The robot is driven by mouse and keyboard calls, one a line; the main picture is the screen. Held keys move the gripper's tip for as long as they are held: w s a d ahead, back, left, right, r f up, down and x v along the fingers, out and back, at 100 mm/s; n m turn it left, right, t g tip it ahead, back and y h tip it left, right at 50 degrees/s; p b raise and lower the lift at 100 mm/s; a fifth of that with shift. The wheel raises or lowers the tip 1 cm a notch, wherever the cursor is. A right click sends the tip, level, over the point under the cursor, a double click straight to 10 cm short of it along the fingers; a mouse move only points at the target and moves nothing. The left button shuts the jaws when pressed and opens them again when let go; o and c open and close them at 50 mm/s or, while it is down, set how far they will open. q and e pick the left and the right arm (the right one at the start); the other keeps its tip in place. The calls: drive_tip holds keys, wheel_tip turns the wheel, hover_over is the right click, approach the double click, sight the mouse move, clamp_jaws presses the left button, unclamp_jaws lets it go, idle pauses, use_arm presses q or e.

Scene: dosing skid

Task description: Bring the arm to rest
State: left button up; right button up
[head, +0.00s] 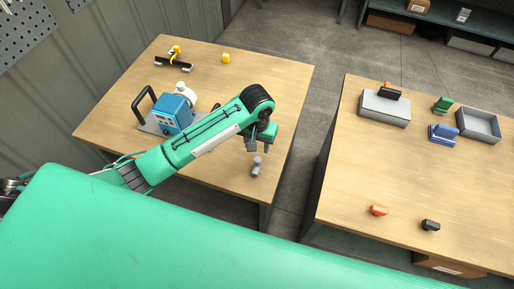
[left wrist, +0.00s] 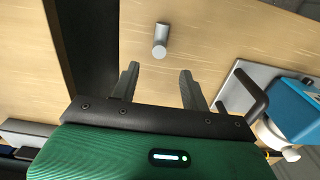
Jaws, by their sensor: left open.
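My left arm comes in from the left in the head view and reaches over the left table (head: 215,190). My left gripper (head: 258,148) is open and empty, above the table near its right edge. In the left wrist view its two fingers (left wrist: 159,78) are apart with nothing between them. A small grey metal cylinder (head: 256,166) is just in front of the fingers; it also shows beyond the fingertips in the left wrist view (left wrist: 160,42), apart from them. My right gripper is not in either view.
A blue pump unit (head: 172,114) with a black handle stands left of my arm. A yellow-and-black tool (head: 174,60) and a yellow piece (head: 226,58) lie farther back. Across a gap, the right table (head: 400,170) holds a grey box (head: 384,110), a grey tray (head: 479,124) and several small parts.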

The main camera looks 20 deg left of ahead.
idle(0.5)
use_arm(q)
drive_tip(key=s+d+f+m+t+h, duration=0.2)
drive_tip(key=s, duration=1)
drive_tip(key=s+a+r+t+y, duration=0.2)
drive_tip(key=s+a+r, duration=0.2)
drive_tip(key=s+a, duration=0.8)
wheel_tip(320, 180, down, 30)
drive_tip(key=d+g, duration=0.2)
drive_tip(key=s+a+f, duration=0.2)
drive_tip(key=s+f, duration=0.8)
drive_tip(key=s+a+f+g, duration=0.1)
drive_tip(key=s+f, duration=0.9)
drive_tip(key=f, duration=0.1)
drive_tip(key=shift+a, duration=0.4)
drive_tip(key=shift+s, duration=0.1)
